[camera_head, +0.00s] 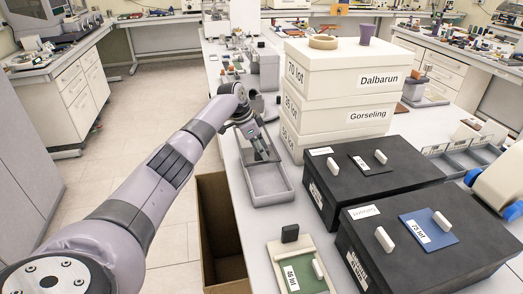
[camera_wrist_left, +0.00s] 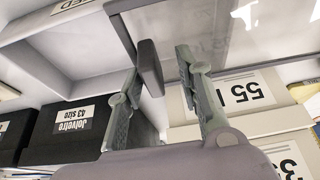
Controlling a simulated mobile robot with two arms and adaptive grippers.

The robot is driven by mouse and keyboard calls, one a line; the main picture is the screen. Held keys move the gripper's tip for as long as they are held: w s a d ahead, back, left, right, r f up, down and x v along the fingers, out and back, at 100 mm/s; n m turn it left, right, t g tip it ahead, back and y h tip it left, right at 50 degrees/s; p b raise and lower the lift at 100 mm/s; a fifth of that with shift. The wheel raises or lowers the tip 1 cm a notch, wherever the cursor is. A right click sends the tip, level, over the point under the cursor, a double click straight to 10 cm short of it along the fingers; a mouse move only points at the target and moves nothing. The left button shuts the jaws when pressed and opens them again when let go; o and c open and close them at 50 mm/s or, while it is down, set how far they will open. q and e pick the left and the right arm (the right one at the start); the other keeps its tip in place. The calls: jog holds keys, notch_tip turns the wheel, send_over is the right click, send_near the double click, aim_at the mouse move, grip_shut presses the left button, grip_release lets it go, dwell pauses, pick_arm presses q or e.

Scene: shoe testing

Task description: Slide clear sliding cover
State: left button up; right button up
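The clear cover (camera_wrist_left: 225,45) fills the upper right of the left wrist view, with a dark upright handle (camera_wrist_left: 150,68) at its edge. In the head view, a grey-framed tray (camera_head: 270,198) on the white table shows just below my left gripper (camera_head: 261,147). In the wrist view my left gripper (camera_wrist_left: 157,72) is open, with one finger on each side of the handle. The handle is nearer the left finger, and a gap shows to the right finger. The handle is hidden by my gripper in the head view.
Stacked white boxes (camera_head: 327,86) stand right of the tray. Two black boxes (camera_head: 350,207) with white handles fill the table's right side. A green-topped board with a dark block (camera_head: 290,233) lies in front. An open cardboard box (camera_head: 221,235) stands left of the table.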

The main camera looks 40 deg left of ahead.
pick_arm(q)
jog(key=shift+d, duration=0.1)
pick_arm(e)
jog(key=shift+d, duration=0.15)
pick_arm(q)
jog(key=shift+s+r, duration=0.1)
jog(key=v, duration=1.2)
pick_arm(e)
jog(key=shift+s, duration=0.1)
